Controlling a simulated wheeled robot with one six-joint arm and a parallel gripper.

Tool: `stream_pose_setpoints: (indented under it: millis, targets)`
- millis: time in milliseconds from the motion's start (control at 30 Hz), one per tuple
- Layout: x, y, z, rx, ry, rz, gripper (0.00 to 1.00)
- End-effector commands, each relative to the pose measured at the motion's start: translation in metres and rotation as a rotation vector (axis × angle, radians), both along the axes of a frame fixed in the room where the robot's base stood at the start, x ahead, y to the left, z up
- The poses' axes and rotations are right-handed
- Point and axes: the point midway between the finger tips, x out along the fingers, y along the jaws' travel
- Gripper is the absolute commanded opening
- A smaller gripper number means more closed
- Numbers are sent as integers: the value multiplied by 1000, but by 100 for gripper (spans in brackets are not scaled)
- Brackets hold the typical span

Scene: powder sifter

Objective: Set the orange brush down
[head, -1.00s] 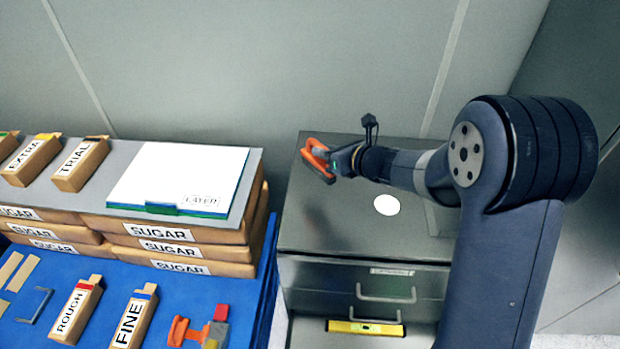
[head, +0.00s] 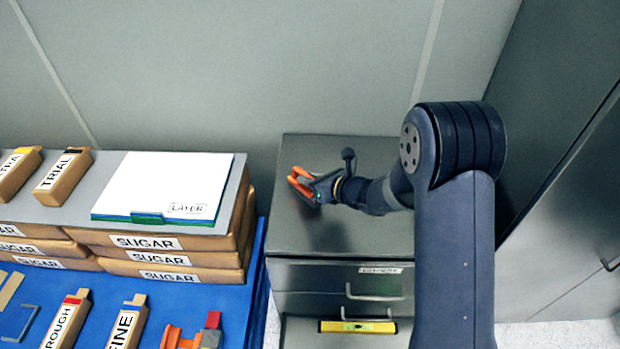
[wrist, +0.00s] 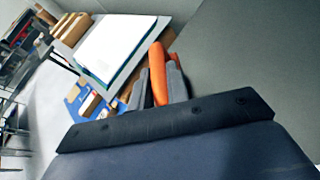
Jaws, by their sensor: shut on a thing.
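My gripper (head: 311,187) is above the left part of the grey cabinet top (head: 300,235) in the head view. It is shut on an orange thing, which I take to be the orange brush (head: 302,176). The brush sticks out to the left of and above the jaws, tilted. In the wrist view the orange brush (wrist: 157,72) shows between the grey fingers (wrist: 163,92). Its lower end is hidden, and I cannot tell whether it touches the cabinet top.
A blue table (head: 215,295) with stacked sugar boxes (head: 165,258) and a white layer sheet (head: 165,182) stands left of the cabinet. The cabinet top's front left is bare.

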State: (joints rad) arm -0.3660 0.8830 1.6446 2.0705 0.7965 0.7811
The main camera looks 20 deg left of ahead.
Motion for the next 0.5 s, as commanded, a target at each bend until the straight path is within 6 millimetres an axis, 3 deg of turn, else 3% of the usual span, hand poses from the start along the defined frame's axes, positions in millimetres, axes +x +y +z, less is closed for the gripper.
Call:
stream_pose_setpoints:
  millis: [67,100,300,500]
  targets:
    - [0,0,-3,0,0,0,0]
    - [0,0,-3,0,0,0,18]
    - [0,0,-2,0,1,0,34]
    - [0,0,-2,0,1,0,38]
